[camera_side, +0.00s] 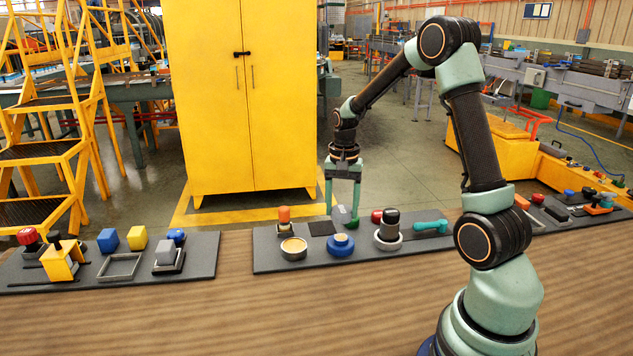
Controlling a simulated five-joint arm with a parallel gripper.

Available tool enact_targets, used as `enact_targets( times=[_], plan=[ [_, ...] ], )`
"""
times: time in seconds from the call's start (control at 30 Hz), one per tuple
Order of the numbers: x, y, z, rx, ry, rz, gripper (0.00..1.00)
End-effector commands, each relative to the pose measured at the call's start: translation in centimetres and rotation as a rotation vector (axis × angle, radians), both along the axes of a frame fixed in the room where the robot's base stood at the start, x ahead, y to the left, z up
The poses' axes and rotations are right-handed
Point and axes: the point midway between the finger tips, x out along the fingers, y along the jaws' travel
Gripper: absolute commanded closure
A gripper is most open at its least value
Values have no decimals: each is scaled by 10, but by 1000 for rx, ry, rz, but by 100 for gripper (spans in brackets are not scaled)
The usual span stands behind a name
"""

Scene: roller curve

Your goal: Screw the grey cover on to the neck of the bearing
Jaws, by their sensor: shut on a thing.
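My gripper (342,210) points straight down over the back of the middle mat, its two pale green fingers a little apart. It is shut on a small grey piece, which looks like the grey cover (341,213), though it is small and partly hidden by the fingers. A blue round part with a raised neck (341,243), which looks like the bearing, stands upright on the mat in front of and below the gripper. The grey piece and the blue neck appear apart, but the depth between them is hard to tell.
A left mat (200,268) carries several blocks. The wooden table front (250,315) is clear.

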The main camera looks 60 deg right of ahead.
Motion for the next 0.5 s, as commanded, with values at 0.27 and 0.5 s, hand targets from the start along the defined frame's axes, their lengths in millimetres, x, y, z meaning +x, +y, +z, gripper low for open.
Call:
enact_targets(
  times=[0.27,0.5],
  plan=[
    [-1,0,-25,2,3,0,90],
    [0,0,-41,2,3,0,90]
  ],
)
